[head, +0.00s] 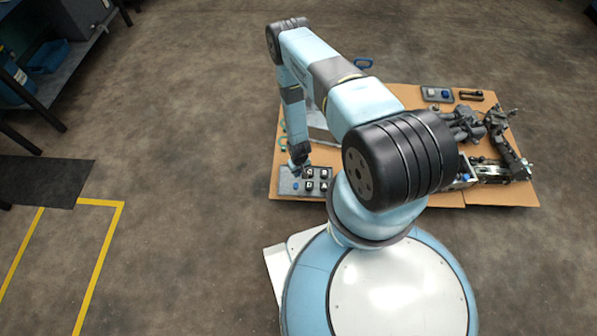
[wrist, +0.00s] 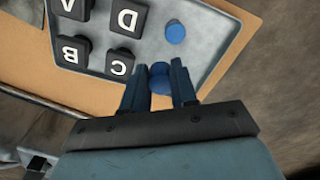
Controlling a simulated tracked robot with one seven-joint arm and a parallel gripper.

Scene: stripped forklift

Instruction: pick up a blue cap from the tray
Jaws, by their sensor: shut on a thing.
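A grey tray (wrist: 195,58) lies on the cardboard and also shows in the head view (head: 288,184). My gripper (wrist: 160,72) is over the tray's edge in the wrist view, its fingers shut on a blue cap (wrist: 159,82). The cap sits between the fingertips, and its lower part is partly hidden by them. I cannot tell whether it still touches the tray. A second blue cap (wrist: 175,31) lies on the tray just beyond the fingertips. In the head view my gripper (head: 298,166) is at the tray's upper left, and the held cap is too small to make out.
Dark blocks lettered D (wrist: 127,18), C (wrist: 120,64) and B (wrist: 72,52), plus a partly cut-off one, stand on the tray left of my gripper. Dark machine parts (head: 485,130) and a small tray (head: 436,94) lie on the cardboard at right.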

